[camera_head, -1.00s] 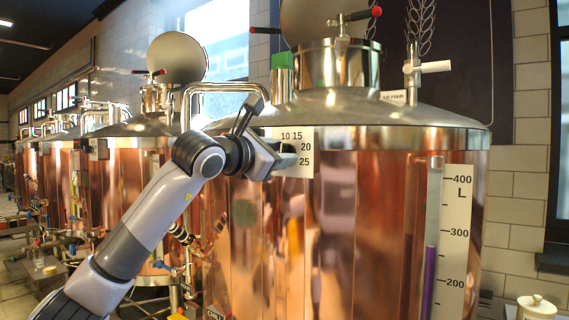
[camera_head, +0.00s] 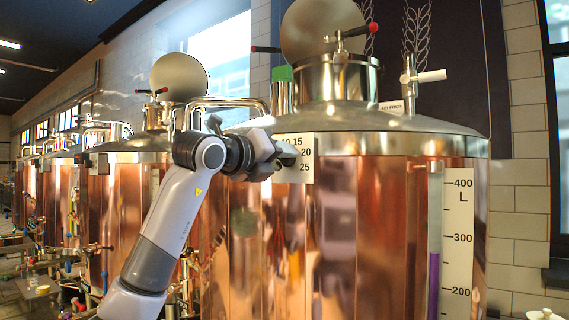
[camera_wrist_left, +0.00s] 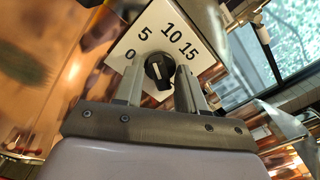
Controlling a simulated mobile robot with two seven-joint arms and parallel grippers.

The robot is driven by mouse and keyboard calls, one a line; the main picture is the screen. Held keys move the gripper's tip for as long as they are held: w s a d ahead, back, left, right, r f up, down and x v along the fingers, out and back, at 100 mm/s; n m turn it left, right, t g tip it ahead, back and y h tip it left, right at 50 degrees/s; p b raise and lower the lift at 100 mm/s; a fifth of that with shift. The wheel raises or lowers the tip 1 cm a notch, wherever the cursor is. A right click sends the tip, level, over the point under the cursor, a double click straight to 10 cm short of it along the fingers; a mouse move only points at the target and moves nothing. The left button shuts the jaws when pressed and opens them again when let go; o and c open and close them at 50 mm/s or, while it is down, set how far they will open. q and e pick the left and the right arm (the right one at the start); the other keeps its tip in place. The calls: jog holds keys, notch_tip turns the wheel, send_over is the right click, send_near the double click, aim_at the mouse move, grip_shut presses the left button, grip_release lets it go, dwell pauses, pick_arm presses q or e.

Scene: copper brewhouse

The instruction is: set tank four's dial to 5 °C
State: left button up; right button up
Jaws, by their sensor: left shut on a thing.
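Tank four (camera_head: 385,230) is the large copper vessel in the head view, with a sign (camera_head: 391,107) ending in "FOUR" on top. Its white dial plate (camera_head: 307,165) shows 10, 15, 20 and 25; my left gripper (camera_head: 284,155) covers its left part. In the left wrist view the plate (camera_wrist_left: 150,32) reads 0, 5, 10 and 15. The black dial knob (camera_wrist_left: 157,70) sits between the two fingers of my left gripper (camera_wrist_left: 160,88), which is shut on it. A white mark shows on the knob; I cannot tell exactly which number it points to. My right gripper is out of view.
A level gauge (camera_head: 458,240) marked in litres stands on the tank's right front. A bent steel pipe (camera_head: 228,101) passes above my left wrist. More copper tanks (camera_head: 125,200) line up at the left. A white lidded jar (camera_head: 545,315) shows at bottom right.

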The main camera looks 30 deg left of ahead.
pick_arm(q)
jog(key=shift+n, duration=0.6)
jog(key=o, duration=1.1)
jog(key=s+b, duration=0.1)
jog(key=s, duration=0.1)
jog(key=s+b, duration=0.1)
jog(key=s, duration=0.1)
jog(key=s+b, duration=0.1)
jog(key=s, duration=0.1)
jog(key=shift+a, duration=0.25)
